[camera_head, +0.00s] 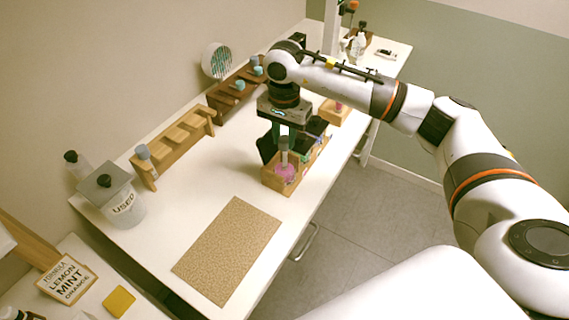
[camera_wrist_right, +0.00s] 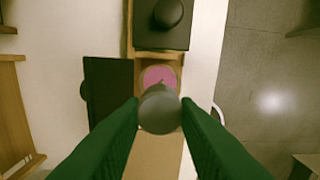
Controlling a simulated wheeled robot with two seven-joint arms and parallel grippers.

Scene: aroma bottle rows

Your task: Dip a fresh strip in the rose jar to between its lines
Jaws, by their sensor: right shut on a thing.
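My right gripper (camera_head: 284,136) has its green fingers shut on a grey round-topped piece (camera_head: 284,145). In the wrist view the same piece (camera_wrist_right: 160,110) sits between the fingertips. It is upright over or in the pink jar (camera_head: 285,172), in the near end of a wooden rack (camera_head: 271,185). I cannot tell if it is a stopper or a strip's holder. Pink also shows just beyond the grey piece in the wrist view (camera_wrist_right: 158,75). No strip or lines can be made out. My left gripper is not in view.
A black block with a knob (camera_wrist_right: 162,25) stands beyond the pink jar. A wooden rack (camera_head: 180,138) with a grey-blue cap (camera_head: 142,151) and a lidded "USED" container (camera_head: 125,212) are at left. A tan mat (camera_head: 228,248) lies bare in front.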

